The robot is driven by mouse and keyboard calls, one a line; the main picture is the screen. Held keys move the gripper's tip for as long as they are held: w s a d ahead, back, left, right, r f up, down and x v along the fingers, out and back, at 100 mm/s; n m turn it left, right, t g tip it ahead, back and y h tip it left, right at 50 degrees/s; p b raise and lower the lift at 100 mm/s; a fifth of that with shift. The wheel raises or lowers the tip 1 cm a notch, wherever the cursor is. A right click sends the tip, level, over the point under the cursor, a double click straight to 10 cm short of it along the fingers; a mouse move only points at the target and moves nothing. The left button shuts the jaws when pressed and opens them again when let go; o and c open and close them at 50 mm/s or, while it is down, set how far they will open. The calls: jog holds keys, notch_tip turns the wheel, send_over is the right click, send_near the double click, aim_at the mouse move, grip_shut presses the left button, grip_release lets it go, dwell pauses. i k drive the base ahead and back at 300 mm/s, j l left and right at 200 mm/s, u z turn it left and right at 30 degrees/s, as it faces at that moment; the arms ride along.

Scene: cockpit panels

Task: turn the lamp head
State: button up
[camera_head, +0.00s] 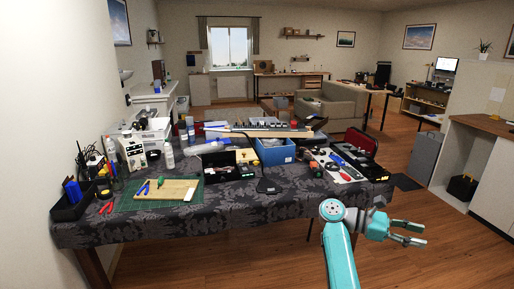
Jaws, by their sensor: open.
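My gripper (423,235) is at the lower right, past the right end of the near table. Its fingers point right, are apart and have nothing between them. It touches nothing.
The near table (235,211) has a dark patterned cloth and much clutter: a green mat (127,202), a blue box (275,153), a black tray (366,173) and tools. White cabinets (492,180) stand at right. Wooden floor is free around my gripper.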

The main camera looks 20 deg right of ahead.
aim_at(201, 128)
jog(key=i+u, duration=0.1)
jog(key=i, duration=0.5)
jog(key=i+u, duration=0.15)
jog(key=i, duration=0.4)
jog(key=i+l+u, duration=0.1)
jog(key=i, duration=0.5)
jog(key=i+u, duration=0.35)
jog(key=i, duration=0.2)
jog(key=i+u, duration=0.35)
jog(key=i, duration=0.15)
jog(key=i+j+z, duration=0.7)
jog(key=i+j, duration=0.2)
jog(key=j, duration=0.1)
